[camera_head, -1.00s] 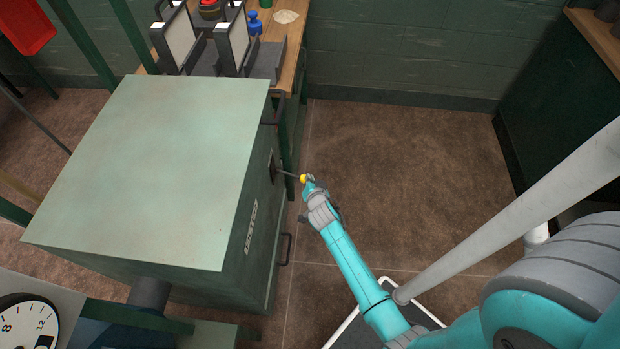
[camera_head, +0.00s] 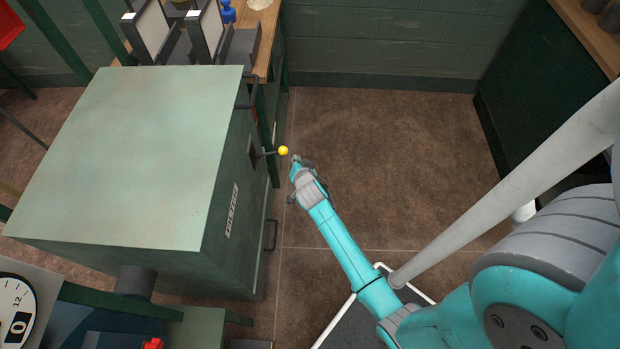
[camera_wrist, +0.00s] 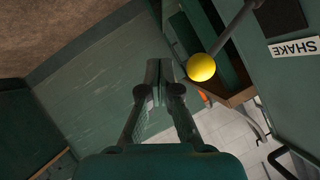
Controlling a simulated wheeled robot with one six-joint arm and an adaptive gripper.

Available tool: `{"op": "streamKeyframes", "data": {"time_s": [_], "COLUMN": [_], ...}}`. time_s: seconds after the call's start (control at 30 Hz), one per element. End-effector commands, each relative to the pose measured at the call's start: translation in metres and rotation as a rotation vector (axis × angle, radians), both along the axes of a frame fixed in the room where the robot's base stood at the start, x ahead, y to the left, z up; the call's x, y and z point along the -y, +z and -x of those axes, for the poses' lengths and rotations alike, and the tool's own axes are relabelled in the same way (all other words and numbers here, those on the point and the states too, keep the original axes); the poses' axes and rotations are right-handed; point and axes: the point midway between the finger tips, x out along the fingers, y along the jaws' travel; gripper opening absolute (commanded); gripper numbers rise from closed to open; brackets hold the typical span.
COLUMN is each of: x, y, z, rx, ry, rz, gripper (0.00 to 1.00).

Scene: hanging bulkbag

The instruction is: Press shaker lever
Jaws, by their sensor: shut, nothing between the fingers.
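The shaker lever is a thin dark rod with a yellow ball knob (camera_head: 283,150), standing out from the right side of the green box (camera_head: 140,160). My gripper (camera_head: 296,160) is just right of and slightly below the knob in the head view, with a small gap visible. In the wrist view the yellow knob (camera_wrist: 201,67) and its rod are right of my fingertips (camera_wrist: 159,68). The fingers are shut together and empty. A white label (camera_wrist: 294,48) reading SHAKE is on the panel by the lever. Depth between fingertips and knob is hard to judge.
The box has dark handles, one (camera_head: 271,236) below the lever. A wooden bench (camera_head: 262,62) with two dark framed stands is behind the box. A dial gauge (camera_head: 14,312) is at the lower left. The brown floor (camera_head: 380,140) right of the box is clear.

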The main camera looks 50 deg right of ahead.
Motion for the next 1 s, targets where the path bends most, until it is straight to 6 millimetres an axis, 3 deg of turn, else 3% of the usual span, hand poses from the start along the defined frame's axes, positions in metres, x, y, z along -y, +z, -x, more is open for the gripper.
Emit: {"op": "streamKeyframes", "data": {"time_s": [0.5,1.0], "x": [-0.039,-0.045], "y": [0.035,0.043], "z": [0.064,0.074], "rx": [-0.002,0.000], "ry": [0.002,0.000], "rz": [0.000,0.001], "gripper": [0.00,0.00]}}
